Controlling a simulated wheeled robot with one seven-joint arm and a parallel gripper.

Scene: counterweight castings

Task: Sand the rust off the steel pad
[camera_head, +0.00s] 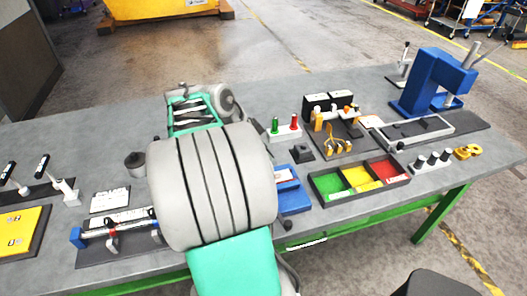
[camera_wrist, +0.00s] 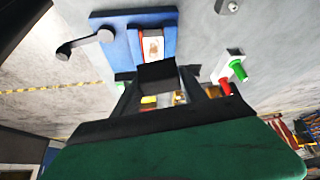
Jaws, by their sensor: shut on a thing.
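In the wrist view my gripper (camera_wrist: 160,88) is shut on a dark block (camera_wrist: 157,73), probably the sanding block. The block is just in front of a blue fixture (camera_wrist: 117,40) with a dark crank handle. A pale steel pad with a red-brown rust patch (camera_wrist: 153,47) sits in this fixture. The block appears close to the pad's near edge; I cannot tell whether they touch. In the head view the blue fixture (camera_head: 295,201) shows right of my arm, partly hidden by it. My gripper is not clearly visible there.
Right of the fixture is a tray (camera_head: 322,204) with green, yellow and red compartments. Behind are a holder with green and red handles (camera_head: 284,131) and a dark tool stand (camera_head: 340,135). A blue press (camera_head: 432,85) stands at the far right.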

